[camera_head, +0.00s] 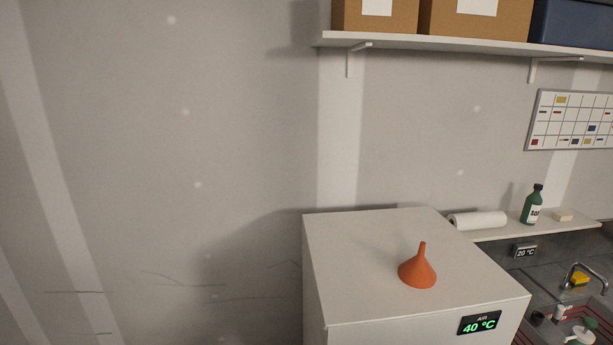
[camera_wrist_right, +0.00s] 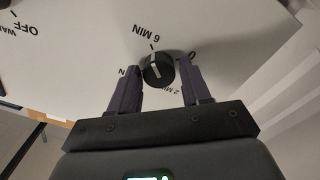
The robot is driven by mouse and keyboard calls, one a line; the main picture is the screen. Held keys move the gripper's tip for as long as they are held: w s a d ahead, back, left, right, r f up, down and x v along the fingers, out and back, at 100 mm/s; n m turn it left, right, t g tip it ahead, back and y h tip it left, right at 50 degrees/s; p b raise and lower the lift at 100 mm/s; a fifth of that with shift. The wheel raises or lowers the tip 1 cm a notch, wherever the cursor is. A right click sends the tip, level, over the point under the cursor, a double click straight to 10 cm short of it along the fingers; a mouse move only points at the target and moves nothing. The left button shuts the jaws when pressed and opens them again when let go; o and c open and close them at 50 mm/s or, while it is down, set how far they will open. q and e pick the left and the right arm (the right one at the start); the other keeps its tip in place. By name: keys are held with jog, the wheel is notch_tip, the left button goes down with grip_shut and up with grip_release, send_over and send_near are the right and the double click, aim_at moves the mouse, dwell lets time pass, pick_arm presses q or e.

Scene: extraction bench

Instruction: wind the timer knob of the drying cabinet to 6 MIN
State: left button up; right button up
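In the right wrist view the black timer knob (camera_wrist_right: 158,72) sits on the white panel (camera_wrist_right: 75,45). Its white pointer line points up at about the 6 MIN mark (camera_wrist_right: 150,36). My left gripper is not in view.
An orange funnel (camera_head: 418,268) stands on the cabinet top. An OFF label (camera_wrist_right: 28,30) and part of another dark control show at the panel's upper left. A wall shelf (camera_head: 450,44) with boxes hangs above; a sink area lies at the right.

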jog(key=shift+o, duration=1.2)
jog(key=shift+r, duration=0.1)
jog(key=s+d+p, duration=0.1)
jog(key=s+p, duration=0.3)
jog(key=s, duration=0.4)
